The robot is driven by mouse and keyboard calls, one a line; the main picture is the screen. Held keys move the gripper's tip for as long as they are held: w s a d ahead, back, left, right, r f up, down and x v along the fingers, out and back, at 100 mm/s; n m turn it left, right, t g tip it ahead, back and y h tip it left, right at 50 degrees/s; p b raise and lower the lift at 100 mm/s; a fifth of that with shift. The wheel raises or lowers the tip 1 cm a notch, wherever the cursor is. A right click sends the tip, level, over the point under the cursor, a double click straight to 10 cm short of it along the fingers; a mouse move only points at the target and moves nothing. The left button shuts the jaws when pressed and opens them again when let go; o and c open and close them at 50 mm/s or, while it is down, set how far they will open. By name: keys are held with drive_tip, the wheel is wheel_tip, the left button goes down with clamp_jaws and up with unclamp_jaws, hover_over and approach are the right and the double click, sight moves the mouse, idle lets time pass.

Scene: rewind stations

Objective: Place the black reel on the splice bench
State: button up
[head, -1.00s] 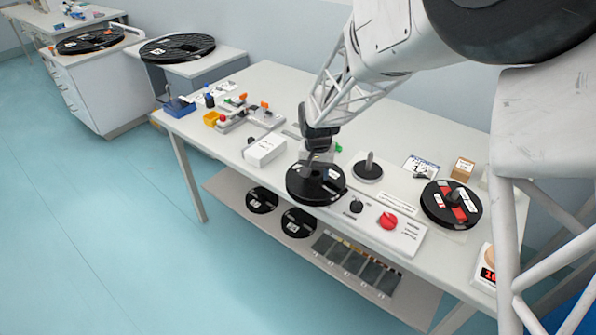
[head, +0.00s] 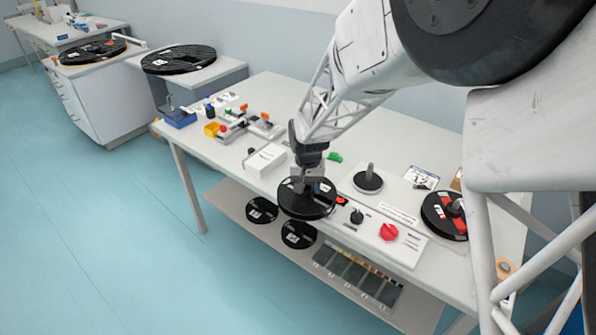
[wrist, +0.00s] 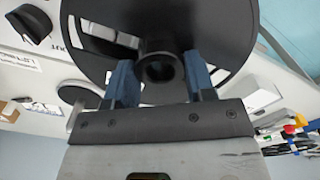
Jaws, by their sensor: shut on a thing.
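My gripper (head: 307,168) is shut on the hub of a black reel (head: 308,203) with white labels. The reel hangs roughly flat at the front edge of the long white table (head: 400,140). In the wrist view the blue-grey fingers of my gripper (wrist: 160,72) sit on either side of the reel's hub, and the black reel (wrist: 225,35) fills the upper middle. The reel hides part of the table's front edge and control panel. No readable sign marks the splice bench, so I cannot tell which surface it is.
An empty spindle (head: 368,180) stands behind the control panel (head: 388,240). A black-and-red reel (head: 446,214) sits to its right. A white box (head: 266,160) and small coloured tools lie left. The lower shelf (head: 236,200) holds two reels. Larger reels (head: 178,58) lie on side cabinets; the floor is open.

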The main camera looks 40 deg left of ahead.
drive_tip(key=w+a, duration=0.3)
drive_tip(key=w+a+f, duration=0.1)
drive_tip(key=w+a, duration=0.2)
drive_tip(key=a, duration=0.1)
drive_tip(key=w+a, duration=0.3)
drive_tip(key=shift+a+f, duration=0.15)
drive_tip(key=shift+a, duration=0.05)
idle(0.3)
drive_tip(key=shift+f, duration=1.75)
drive_tip(key=shift+f, duration=0.15)
drive_tip(key=o, duration=1)
drive_tip(key=shift+o, duration=0.2)
wheel_tip(320, 180, up, 12)
